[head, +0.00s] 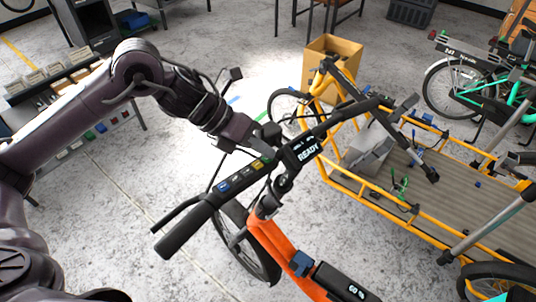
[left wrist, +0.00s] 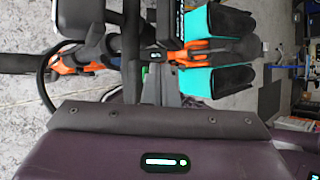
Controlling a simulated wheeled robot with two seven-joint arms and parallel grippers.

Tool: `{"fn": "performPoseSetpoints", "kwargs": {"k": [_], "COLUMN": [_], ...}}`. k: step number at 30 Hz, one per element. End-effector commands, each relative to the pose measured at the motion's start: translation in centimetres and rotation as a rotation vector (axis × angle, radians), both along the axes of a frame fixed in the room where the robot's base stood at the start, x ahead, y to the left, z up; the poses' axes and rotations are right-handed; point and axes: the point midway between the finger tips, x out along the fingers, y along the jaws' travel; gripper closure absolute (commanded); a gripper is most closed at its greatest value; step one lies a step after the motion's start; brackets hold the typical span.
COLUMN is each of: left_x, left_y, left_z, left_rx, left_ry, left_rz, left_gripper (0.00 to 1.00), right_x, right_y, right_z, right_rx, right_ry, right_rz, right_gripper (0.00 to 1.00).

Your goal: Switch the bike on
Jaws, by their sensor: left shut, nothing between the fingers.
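The bike with the orange frame (head: 275,240) stands in front of me in the head view. Its black handlebar runs from the lower left to the upper right. A small dark display (head: 306,150) at the middle of the bar shows "READY" in white letters. A control strip (head: 243,176) with coloured buttons, one of them blue, sits on the bar between the left grip (head: 185,231) and the display. My left gripper (head: 267,136) is shut and empty, just left of the display and above the bar; I cannot tell whether it touches. My right gripper is not in view.
A yellow cargo bike (head: 350,187) with a flat bed stands to the right, and a cardboard box (head: 337,57) behind it. A bench with bins (head: 55,80) is at the left. Floor between the bench and the orange bike is clear.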

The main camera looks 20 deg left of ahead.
Motion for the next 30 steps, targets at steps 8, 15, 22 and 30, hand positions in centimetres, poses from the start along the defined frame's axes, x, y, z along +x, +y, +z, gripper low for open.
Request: {"fn": "performPoseSetpoints", "kwargs": {"k": [8, 15, 22, 30], "left_x": [0.0, 0.0, 0.1, 0.2], "left_y": [0.0, 0.0, -0.1, -0.1], "left_z": [1.2, 1.1, 2.4, 5.2], "left_rx": [0.000, 0.000, 0.000, -0.001], "left_ry": [0.001, 0.001, 0.000, -0.001], "left_rz": [-0.001, -0.001, 0.000, 0.000], "left_gripper": [1.00, 1.00, 1.00, 1.00], "right_x": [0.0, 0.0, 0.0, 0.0], "right_y": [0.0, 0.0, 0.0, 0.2], "right_z": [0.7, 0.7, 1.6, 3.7], "right_rx": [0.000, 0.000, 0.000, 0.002], "right_ry": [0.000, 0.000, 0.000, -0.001], "right_rz": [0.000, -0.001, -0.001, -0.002], "right_gripper": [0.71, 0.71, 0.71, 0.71]}}
